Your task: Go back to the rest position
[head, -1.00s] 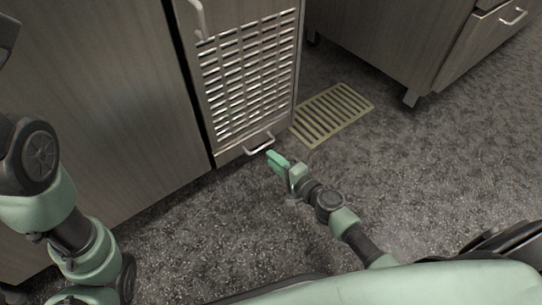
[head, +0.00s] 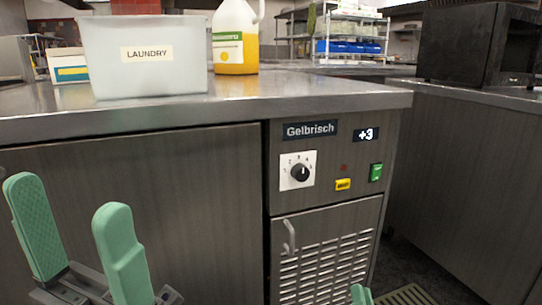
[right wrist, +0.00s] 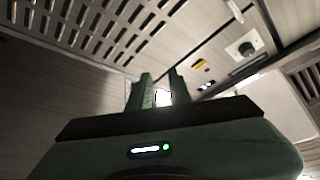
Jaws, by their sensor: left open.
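My left gripper (head: 68,198) is at the lower left of the head view, in front of the steel cabinet door. Its two green fingers point up and stand wide apart, with nothing between them. Only a green fingertip of my right gripper (head: 361,294) shows at the bottom edge of the head view, by the slatted panel. In the right wrist view my right gripper (right wrist: 160,78) has its two fingers apart with an empty gap, below the slatted panel and the control panel.
A steel counter (head: 300,95) bears a laundry bin (head: 180,75) and a yellow bottle (head: 236,50). The fridge unit's slatted door (head: 330,255) has a handle (head: 289,237). A dark microwave (head: 465,45) stands on the right counter. A floor grate (head: 405,295) lies in the gap between cabinets.

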